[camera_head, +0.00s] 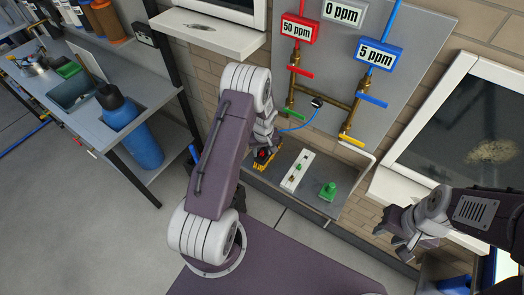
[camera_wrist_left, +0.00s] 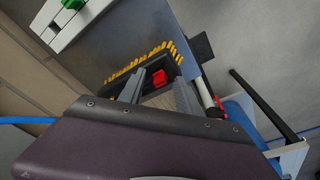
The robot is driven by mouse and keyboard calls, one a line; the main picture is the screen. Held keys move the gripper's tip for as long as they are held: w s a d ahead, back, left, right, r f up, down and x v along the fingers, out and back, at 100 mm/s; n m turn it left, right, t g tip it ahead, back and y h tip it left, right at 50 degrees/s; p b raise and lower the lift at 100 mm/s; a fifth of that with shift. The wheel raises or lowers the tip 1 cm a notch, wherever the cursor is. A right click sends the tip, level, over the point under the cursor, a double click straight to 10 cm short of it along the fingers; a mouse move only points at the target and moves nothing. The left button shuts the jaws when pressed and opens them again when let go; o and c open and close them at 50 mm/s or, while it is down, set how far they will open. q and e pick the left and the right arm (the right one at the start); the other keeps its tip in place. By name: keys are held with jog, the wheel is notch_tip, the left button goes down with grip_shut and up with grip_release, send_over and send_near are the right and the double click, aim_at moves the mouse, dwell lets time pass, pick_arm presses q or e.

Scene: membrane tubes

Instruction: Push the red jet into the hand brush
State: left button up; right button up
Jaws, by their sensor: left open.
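The red jet (camera_wrist_left: 159,78) is a small red block that shows between my left fingertips in the left wrist view. It is also a small red spot (camera_head: 263,153) in the head view. A dark thing with a row of yellow bristles, which looks like the hand brush (camera_wrist_left: 141,63), lies around and beyond it. The brush shows as black and yellow (camera_head: 260,165) on the shelf in the head view. My left gripper (camera_wrist_left: 160,82) is open, its fingers on either side of the red jet; contact cannot be told. My right gripper (camera_head: 391,242) is open and empty, away at the right.
A white strip with a green part (camera_head: 298,171) and a green piece (camera_head: 328,190) stand on the same grey shelf, right of the brush. Valve pipes (camera_head: 345,124) rise behind.

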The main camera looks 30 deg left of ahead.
pick_arm(q)
notch_tip(320, 180, up, 9)
jog(key=s+b, duration=0.1)
jog(key=shift+d, duration=0.45)
